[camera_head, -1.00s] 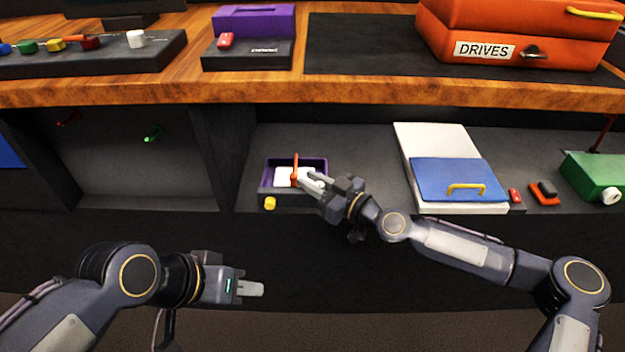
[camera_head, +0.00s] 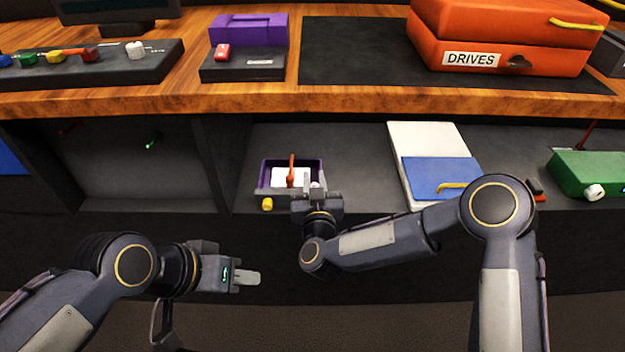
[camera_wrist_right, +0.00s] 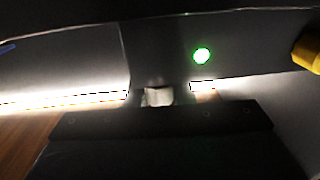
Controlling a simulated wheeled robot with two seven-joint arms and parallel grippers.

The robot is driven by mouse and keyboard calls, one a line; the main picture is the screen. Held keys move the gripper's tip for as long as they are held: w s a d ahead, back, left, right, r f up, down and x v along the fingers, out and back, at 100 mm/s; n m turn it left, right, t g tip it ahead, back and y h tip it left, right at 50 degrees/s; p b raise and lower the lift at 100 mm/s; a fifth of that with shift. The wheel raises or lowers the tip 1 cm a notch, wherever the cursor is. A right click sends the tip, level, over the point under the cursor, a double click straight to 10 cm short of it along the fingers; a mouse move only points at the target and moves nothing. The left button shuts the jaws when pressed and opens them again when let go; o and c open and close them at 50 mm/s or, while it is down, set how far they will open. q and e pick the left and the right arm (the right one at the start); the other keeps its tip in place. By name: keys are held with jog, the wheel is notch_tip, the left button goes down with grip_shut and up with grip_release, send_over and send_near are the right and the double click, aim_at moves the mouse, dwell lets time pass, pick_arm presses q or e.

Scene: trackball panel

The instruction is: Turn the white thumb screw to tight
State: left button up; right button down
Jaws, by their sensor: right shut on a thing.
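My right gripper (camera_head: 317,188) is at the front right of the small purple-rimmed box (camera_head: 262,178) on the lower shelf. In the right wrist view a small white piece, which looks like the white thumb screw (camera_wrist_right: 158,96), sits between the fingertips, and the gripper is shut on it. The gripper hides most of the screw, and its turn position cannot be read. A green light (camera_wrist_right: 202,55) glows on the panel beside it. My left gripper (camera_head: 248,278) hangs empty in front of the shelf; its fingers are seen side-on.
The box has an orange lever (camera_head: 291,170) and a yellow knob (camera_head: 267,204) at its front left. A white panel with a blue cover (camera_head: 430,175) lies to the right, then a green box (camera_head: 585,170). The wooden counter edge (camera_head: 350,103) overhangs the shelf.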

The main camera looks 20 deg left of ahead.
jog(key=shift+d+m+t+h, duration=0.1)
jog(key=shift+m+t+h, duration=0.2)
jog(key=shift+m+h, duration=0.7)
jog(key=shift+w+h, duration=0.1)
jog(key=shift+h, duration=0.4)
jog(key=c, duration=1.3)
grip_release()
jog(key=shift+o, duration=0.2)
jog(key=s+d+p, duration=0.1)
jog(key=s, duration=0.6)
jog(key=shift+s+d+p, duration=0.2)
jog(key=shift+s+p, duration=0.1)
jog(key=shift+s, duration=0.05)
jog(key=shift+r, duration=0.1)
